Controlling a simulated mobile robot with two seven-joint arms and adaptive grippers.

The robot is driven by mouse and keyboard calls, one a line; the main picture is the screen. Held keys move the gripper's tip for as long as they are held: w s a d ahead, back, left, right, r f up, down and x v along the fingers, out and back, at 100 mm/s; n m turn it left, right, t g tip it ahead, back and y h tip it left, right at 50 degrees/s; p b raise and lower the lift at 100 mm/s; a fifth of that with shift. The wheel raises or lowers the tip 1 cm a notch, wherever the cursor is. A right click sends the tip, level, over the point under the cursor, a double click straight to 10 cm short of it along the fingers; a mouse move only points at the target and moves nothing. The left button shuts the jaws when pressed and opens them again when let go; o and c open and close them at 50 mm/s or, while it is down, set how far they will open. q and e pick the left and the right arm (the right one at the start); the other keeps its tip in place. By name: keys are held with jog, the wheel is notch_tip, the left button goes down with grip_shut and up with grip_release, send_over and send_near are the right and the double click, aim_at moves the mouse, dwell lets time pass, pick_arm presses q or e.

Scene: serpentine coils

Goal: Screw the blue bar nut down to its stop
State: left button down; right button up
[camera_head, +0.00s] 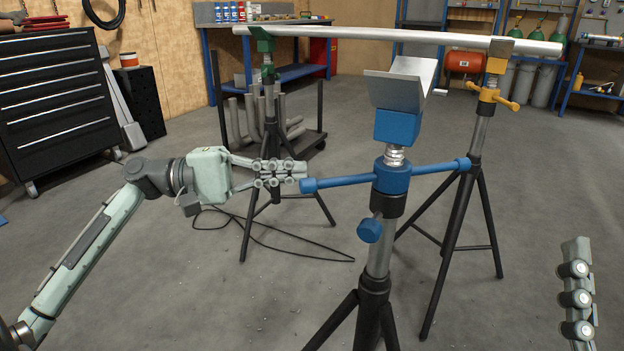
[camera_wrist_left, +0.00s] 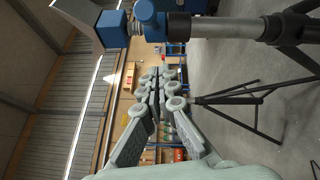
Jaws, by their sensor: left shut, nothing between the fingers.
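The blue bar nut (camera_head: 393,178) sits on the middle stand, just above its black collar, with a short stretch of bare screw thread (camera_head: 394,156) between it and the blue head block (camera_head: 397,127). Its bar points left and right, with a knob at each end. In the left wrist view the nut (camera_wrist_left: 151,18) shows at the top. My left gripper (camera_head: 301,171) is shut and empty, right by the bar's left end knob (camera_head: 308,185); I cannot tell whether they touch. Part of my right gripper (camera_head: 577,295) shows at the lower right edge, far from the nut.
A long pale pipe (camera_head: 380,35) lies across the green-topped stand (camera_head: 264,50) and the orange-topped stand (camera_head: 490,85) behind. A V-shaped cradle (camera_head: 395,90) tops the blue block. Black tripod legs spread around. The floor at the front left is mostly clear.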

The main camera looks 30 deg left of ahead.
pick_arm(q)
jog(key=d, duration=0.1)
jog(key=s+d, duration=0.1)
jog(key=d, duration=0.3)
jog(key=shift+s+r, duration=0.2)
jog(key=shift+r, duration=0.2)
